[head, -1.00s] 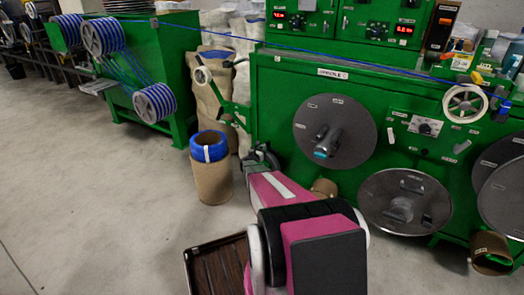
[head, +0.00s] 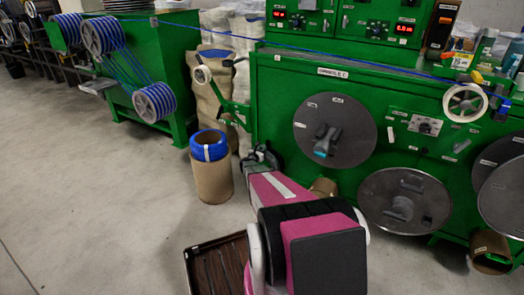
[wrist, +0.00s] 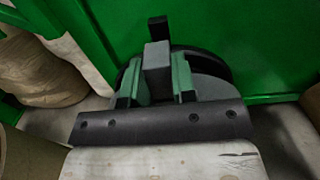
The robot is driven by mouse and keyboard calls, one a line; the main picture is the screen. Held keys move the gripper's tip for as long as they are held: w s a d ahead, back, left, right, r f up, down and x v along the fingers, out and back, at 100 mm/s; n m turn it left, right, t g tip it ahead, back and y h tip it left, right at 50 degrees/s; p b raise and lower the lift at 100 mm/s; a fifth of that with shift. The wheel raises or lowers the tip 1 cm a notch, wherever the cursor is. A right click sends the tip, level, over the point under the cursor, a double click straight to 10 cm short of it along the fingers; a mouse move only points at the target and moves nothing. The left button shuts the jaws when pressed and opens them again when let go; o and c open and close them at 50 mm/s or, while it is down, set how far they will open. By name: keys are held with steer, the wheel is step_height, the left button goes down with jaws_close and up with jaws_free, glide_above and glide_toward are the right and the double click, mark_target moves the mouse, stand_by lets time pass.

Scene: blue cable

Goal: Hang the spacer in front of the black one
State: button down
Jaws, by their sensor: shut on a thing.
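My gripper (wrist: 157,84) is shut on a grey piece (wrist: 156,70) with a black upright end, which looks like the spacer. The piece stands between the two green-padded fingers. A dark round disc lies behind it; I cannot tell whether it belongs to the held piece. In the head view my gripper (head: 260,156) is at the lower left end of the green machine (head: 270,90), left of a large grey disc (head: 352,118), and the held piece is too small to make out. I cannot tell which thing is the black one.
A cardboard drum with a blue top (head: 210,175) stands left of my gripper. A blue cable (head: 225,35) runs from reels (head: 155,103) across to a white pulley (head: 465,102). A second large disc (head: 405,190) is low on the machine. A brown tray (head: 215,262) lies in front.

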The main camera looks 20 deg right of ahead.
steer(key=shift+c, duration=0.4)
jaws_free()
steer(key=shift+r, duration=2.5)
stand_by(0.7)
steer(key=shift+v, duration=1.55)
stand_by(1.0)
steer(key=v, duration=1)
stand_by(1.1)
